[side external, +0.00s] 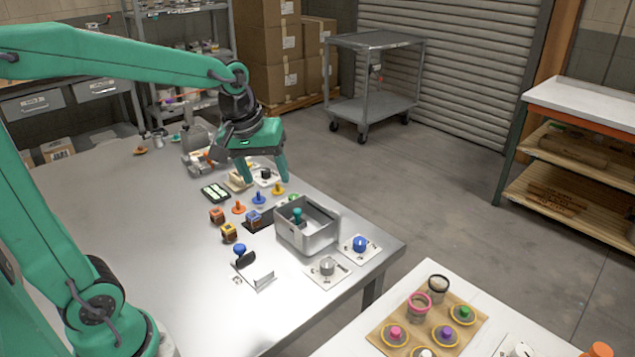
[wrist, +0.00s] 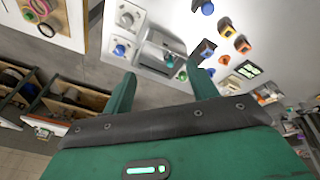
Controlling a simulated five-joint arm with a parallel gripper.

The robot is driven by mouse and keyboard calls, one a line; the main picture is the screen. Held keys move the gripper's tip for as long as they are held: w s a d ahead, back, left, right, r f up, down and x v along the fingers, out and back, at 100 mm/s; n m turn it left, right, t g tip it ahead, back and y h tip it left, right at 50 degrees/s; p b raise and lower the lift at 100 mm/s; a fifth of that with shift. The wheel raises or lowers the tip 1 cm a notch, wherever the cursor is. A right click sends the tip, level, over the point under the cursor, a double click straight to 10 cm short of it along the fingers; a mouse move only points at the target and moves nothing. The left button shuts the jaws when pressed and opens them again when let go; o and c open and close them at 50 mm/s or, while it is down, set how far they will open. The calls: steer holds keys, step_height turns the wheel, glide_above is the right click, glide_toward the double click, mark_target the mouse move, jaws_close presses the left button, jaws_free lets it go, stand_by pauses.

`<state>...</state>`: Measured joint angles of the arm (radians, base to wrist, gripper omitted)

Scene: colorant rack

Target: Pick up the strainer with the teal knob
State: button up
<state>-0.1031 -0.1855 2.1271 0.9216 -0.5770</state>
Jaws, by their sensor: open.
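A teal-knobbed piece (side external: 297,215) stands inside an open grey metal box (side external: 322,240) on the steel table; its lower part is hidden by the box wall, so I cannot tell its full shape. In the wrist view the teal knob (wrist: 168,60) shows in the same box, ahead of and between my fingers. My gripper (side external: 264,178) is open and empty, pointing down above the far part of the table, behind and left of the box. In the wrist view my gripper (wrist: 161,70) shows its two green fingers spread apart.
Orange (side external: 239,208), yellow (side external: 279,189) and blue (side external: 258,198) knobbed pieces stand near the box. A blue knob (side external: 360,243) and a grey knob (side external: 327,266) sit on white plates beside it. A wooden board (side external: 402,345) holds several knobbed pieces.

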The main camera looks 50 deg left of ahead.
steer(key=w+a+f+n+g, duration=0.1)
steer(key=w+a+f+n, duration=0.3)
steer(key=w, duration=0.3)
steer(key=n+g, duration=0.2)
steer(key=n, duration=0.4)
glide_above(297, 210)
steer(key=f, duration=1)
steer(key=shift+s+f, duration=0.15)
steer(key=shift+s, duration=0.1)
steer(key=shift+w+a+f, duration=0.1)
steer(key=shift+w+f, duration=0.1)
steer(key=shift+f, duration=0.25)
steer(key=shift+w+f, duration=0.1)
steer(key=shift+f, duration=3.8)
steer(key=c, duration=1.1)
steer(key=shift+o, duration=0.2)
steer(key=shift+r, duration=0.2)
